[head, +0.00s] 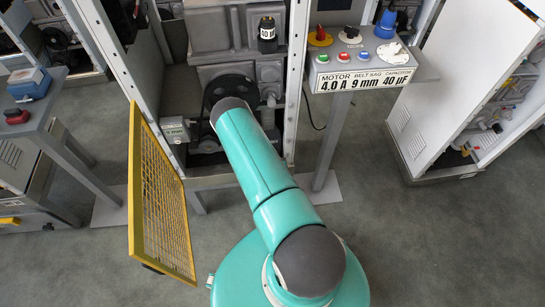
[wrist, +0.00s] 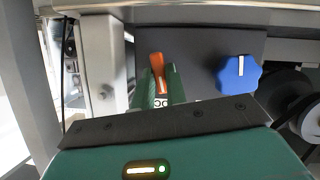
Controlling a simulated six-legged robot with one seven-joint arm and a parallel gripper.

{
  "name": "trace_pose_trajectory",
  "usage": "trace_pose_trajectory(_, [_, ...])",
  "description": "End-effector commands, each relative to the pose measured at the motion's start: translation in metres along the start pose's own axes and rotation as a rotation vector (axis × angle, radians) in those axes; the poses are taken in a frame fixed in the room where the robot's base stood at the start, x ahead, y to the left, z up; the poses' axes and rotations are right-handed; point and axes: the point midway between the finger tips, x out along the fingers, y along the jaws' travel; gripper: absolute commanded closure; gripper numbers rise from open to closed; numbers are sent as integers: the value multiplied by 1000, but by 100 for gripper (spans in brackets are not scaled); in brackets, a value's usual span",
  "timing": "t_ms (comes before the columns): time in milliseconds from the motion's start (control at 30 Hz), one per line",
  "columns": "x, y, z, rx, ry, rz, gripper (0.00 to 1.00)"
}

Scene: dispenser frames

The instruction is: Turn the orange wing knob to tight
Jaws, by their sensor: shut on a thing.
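The orange wing knob (wrist: 156,59) shows in the wrist view on a dark panel (wrist: 200,42), left of a blue lobed knob. My gripper (wrist: 158,80) has its two green fingers on either side of the orange knob's wing and is shut on it. The wing stands nearly upright in the picture, with its top leaning slightly left. A white label with partly covered dark letters (wrist: 161,103) shows between the fingers. Any tight mark is not readable. In the head view my arm hides the gripper and the orange knob.
The blue knob (wrist: 238,72) is close on the right, and a pale metal post (wrist: 103,65) is on the left. In the head view a yellow mesh guard (head: 160,200) stands open left of my arm, and a control box (head: 362,68) stands on the right.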

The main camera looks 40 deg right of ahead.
Motion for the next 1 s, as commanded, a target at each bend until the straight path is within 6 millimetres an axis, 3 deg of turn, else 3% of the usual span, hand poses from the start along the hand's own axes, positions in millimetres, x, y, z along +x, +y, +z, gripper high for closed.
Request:
trace_pose_trajectory(400, [1,2,-2,197,5,-82,100])
trace_pose_trajectory(967, [1,2,-2,224,5,-94,100])
trace_pose_trajectory(1000, [1,2,-2,224,5,-93,79])
